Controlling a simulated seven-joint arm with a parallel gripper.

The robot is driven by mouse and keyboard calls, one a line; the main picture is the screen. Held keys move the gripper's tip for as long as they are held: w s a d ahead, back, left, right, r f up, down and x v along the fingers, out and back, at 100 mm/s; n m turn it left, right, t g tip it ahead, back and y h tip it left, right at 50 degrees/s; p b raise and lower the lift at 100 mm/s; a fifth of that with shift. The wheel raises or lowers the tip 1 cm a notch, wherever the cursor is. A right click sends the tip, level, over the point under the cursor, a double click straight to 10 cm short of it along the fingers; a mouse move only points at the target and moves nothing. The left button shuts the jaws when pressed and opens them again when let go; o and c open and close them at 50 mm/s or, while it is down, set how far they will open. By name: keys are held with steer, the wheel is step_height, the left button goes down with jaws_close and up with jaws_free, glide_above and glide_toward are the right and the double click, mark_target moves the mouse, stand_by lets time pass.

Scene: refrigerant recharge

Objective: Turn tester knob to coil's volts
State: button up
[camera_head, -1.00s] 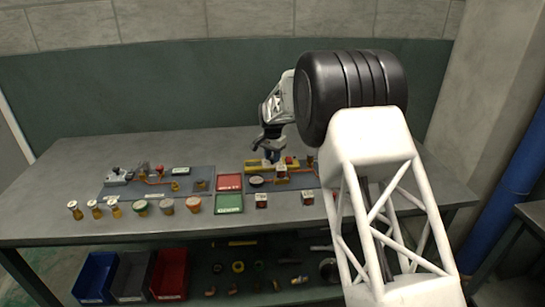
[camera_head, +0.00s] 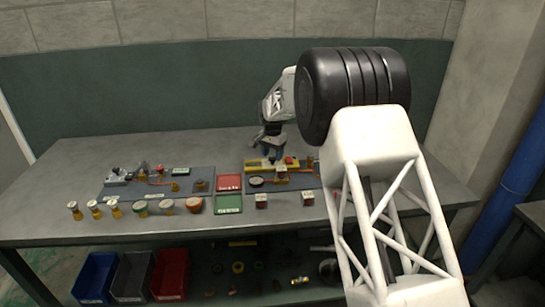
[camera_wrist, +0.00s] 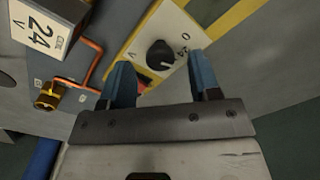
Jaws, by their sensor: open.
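The tester is a yellow-edged pale plate (camera_wrist: 186,20) with a round black knob (camera_wrist: 160,53) in the wrist view. A light mark on the knob faces the lower right, and small print, including a V and a 0, surrounds it. My gripper (camera_wrist: 160,63) is open, its two blue fingers pointing at the knob from either side with nothing held. Contact with the knob cannot be told. A white coil block (camera_wrist: 42,28) reads "24 V COIL" at upper left. In the head view my gripper (camera_head: 272,154) is over the yellow tester (camera_head: 255,163); the knob is not clear there.
A copper tube (camera_wrist: 90,62) and brass fitting (camera_wrist: 48,96) lie left of the tester. A red tray (camera_head: 229,182) and green tray (camera_head: 229,204) sit left of the board. Several jars stand along the table's front left. The table's back left is clear.

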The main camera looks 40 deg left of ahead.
mark_target(273, 158)
steer(key=shift+r, duration=3.15)
